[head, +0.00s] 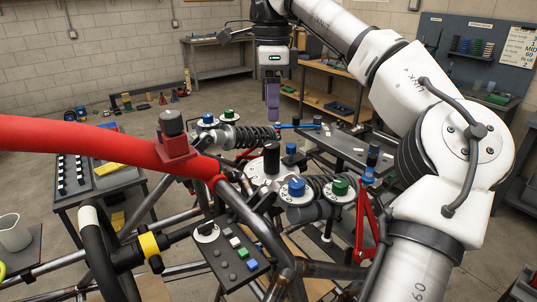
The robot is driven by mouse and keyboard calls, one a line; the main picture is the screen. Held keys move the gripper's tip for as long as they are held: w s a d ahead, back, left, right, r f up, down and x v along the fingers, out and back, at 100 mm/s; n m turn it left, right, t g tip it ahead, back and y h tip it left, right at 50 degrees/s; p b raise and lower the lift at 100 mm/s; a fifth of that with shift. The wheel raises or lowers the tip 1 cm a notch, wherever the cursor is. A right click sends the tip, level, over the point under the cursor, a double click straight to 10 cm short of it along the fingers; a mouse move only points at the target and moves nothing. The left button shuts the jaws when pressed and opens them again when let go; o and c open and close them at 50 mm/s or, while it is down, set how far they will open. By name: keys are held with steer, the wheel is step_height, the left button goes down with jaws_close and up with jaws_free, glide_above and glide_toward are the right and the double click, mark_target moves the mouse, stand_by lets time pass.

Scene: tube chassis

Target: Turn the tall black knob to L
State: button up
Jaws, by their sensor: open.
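A tall black knob (271,160) stands upright on a pale round dial in the middle of the tube chassis in the head view. The letters on its dial are too small to read, so I cannot tell where it points. My gripper (272,117) hangs above this knob, pointing down, with purple fingers. It is open and empty, apart from the knob. The fingers overlap in this view, so the gap between them does not show.
Blue (296,187) and green (341,186) knobs sit just right of and below the tall knob, by a coil spring. A red tube (90,136) crosses at left. A switch panel (232,258) is in front. A grey tray (345,148) lies behind right.

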mark_target(271, 144)
step_height(271, 144, down, 12)
steer(key=shift+f+p, duration=0.1)
steer(key=shift+p, duration=0.9)
steer(key=c, duration=1)
steer(key=m, duration=0.3)
steer(key=shift+m+b, duration=0.8)
steer(key=shift+m, duration=1.8)
